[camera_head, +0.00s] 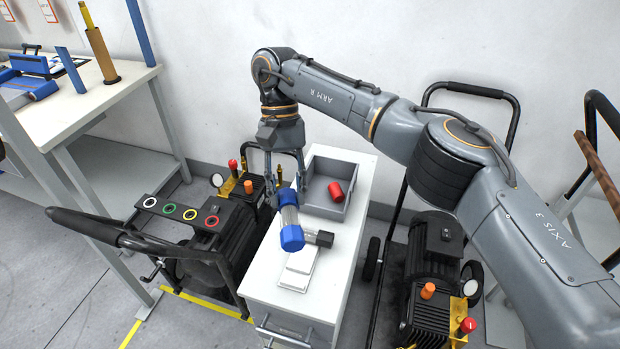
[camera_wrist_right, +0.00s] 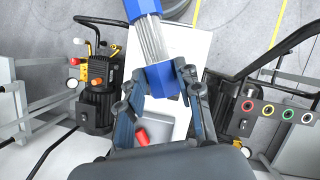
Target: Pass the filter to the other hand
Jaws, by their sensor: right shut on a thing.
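The filter (camera_head: 290,217) has a clear-grey ribbed body with blue ends. My right gripper (camera_head: 287,182) is shut on its upper blue end and holds it tilted above the white cabinet, blue cap down. In the right wrist view the filter (camera_wrist_right: 152,42) extends away from between the fingers of the right gripper (camera_wrist_right: 161,82), with its near blue end between them. My left gripper is in neither view.
The white cabinet (camera_head: 343,240) carries a grey bin (camera_head: 325,208) with a red cylinder (camera_head: 336,191) in it, a dark fitting (camera_head: 324,239) and a white stepped block (camera_head: 298,269). Pump carts stand on both sides. A workbench (camera_head: 98,98) is at left.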

